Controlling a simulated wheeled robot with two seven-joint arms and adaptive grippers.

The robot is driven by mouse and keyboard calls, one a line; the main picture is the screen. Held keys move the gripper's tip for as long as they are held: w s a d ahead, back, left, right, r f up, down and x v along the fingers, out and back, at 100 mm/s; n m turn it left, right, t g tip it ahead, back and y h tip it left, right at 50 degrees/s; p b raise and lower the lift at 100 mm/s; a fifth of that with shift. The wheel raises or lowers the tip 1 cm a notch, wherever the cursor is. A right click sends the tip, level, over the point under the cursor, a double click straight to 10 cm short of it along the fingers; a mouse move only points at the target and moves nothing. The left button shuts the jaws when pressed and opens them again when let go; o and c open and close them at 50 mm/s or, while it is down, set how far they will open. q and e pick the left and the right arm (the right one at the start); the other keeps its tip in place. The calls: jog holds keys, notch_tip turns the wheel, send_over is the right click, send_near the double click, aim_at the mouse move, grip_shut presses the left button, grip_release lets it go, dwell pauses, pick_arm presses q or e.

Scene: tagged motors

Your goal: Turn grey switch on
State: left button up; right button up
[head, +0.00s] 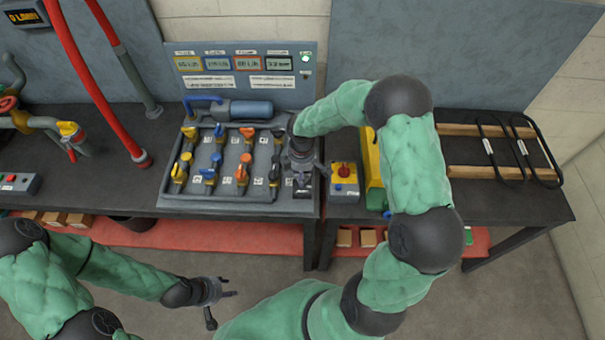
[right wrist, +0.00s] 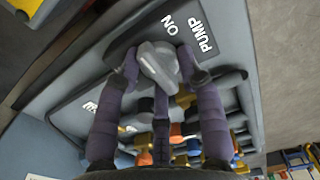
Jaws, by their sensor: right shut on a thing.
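The grey switch (right wrist: 158,62) is a rotary knob on a dark plate marked "PUMP" and "ON" in the right wrist view.
The panel carries several blue, orange, yellow and black valve handles (head: 243,170) left of my right gripper. Black cable loops (head: 520,150) lie farther right. Red hoses (head: 85,70) hang at the left.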

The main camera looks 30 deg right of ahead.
jog(key=shift+s+a+f, duration=0.25)
jog(key=shift+a+f, duration=0.05)
jog(key=shift+a, duration=0.1)
jog(key=o, duration=1.1)
jog(key=shift+w+a, duration=0.15)
jog(key=shift+r, duration=0.15)
jog(key=shift+w+d, duration=0.1)
jog(key=shift+d, duration=0.15)
jog(key=shift+w+r, duration=0.1)
jog(key=shift+r, duration=0.5)
notch_tip(320, 180, up, 11)
jog(key=shift+f, duration=0.1)
